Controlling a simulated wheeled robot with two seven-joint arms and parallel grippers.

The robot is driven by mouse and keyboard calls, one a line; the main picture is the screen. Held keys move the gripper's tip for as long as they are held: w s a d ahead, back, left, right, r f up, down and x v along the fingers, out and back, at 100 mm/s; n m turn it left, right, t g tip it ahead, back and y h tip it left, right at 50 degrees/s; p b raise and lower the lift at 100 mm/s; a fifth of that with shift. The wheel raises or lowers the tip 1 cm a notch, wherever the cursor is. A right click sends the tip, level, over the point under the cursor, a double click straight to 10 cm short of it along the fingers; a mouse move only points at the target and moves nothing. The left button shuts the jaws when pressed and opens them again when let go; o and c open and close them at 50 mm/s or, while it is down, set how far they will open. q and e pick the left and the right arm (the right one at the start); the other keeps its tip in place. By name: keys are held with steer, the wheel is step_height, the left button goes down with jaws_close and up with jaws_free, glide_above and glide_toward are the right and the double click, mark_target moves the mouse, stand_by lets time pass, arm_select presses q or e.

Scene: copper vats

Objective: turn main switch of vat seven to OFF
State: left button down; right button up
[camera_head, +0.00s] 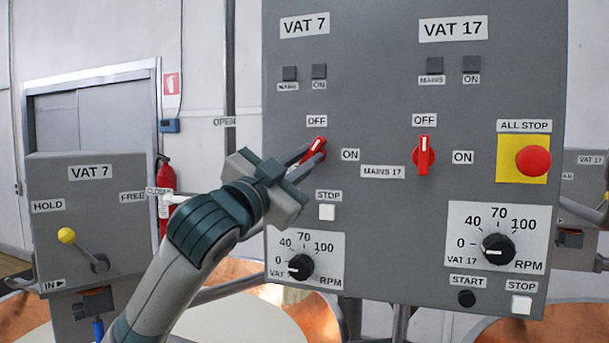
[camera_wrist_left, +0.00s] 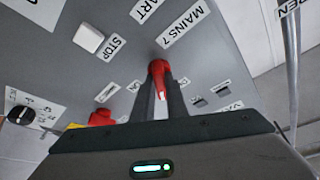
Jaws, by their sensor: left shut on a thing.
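The vat seven main switch (camera_head: 317,147) is a red rotary handle under an OFF label on the left half of the grey panel (camera_head: 380,90). Its handle is tilted, its upper end leaning right of the OFF label, between OFF and ON. My left gripper (camera_head: 308,155) is shut on this handle, its fingers partly covering it. In the left wrist view the red switch (camera_wrist_left: 158,72) sits between the two fingertips, near the MAINS 7 label (camera_wrist_left: 182,30). My right gripper is not in view.
The vat 17 switch (camera_head: 423,155) stands upright under its own OFF label to the right. A red ALL STOP button (camera_head: 533,161) is farther right. A white STOP button (camera_head: 327,212) and an RPM dial (camera_head: 301,267) lie below the held switch. A VAT 7 lever box (camera_head: 85,190) stands at left.

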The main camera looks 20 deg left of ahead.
arm_select(q)
steer(key=shift+d+f+n+t+y+b, duration=0.1)
steer(key=shift+n+t+y+b, duration=0.15)
steer(key=shift+n+y+b, duration=0.95)
steer(key=shift+d+f+n+t+y, duration=0.1)
steer(key=shift+n+t+y, duration=0.25)
steer(key=shift+n, duration=1.8)
steer(key=shift+d+n+t+y+b, duration=0.15)
steer(key=shift+n+y+b, duration=0.6)
steer(key=shift+n, duration=0.9)
steer(key=shift+a+n, duration=0.1)
steer(key=shift+n, duration=0.2)
steer(key=c, duration=1.8)
jaws_free()
steer(key=shift+r, duration=0.1)
steer(key=shift+o, duration=0.2)
steer(key=shift+s, duration=0.1)
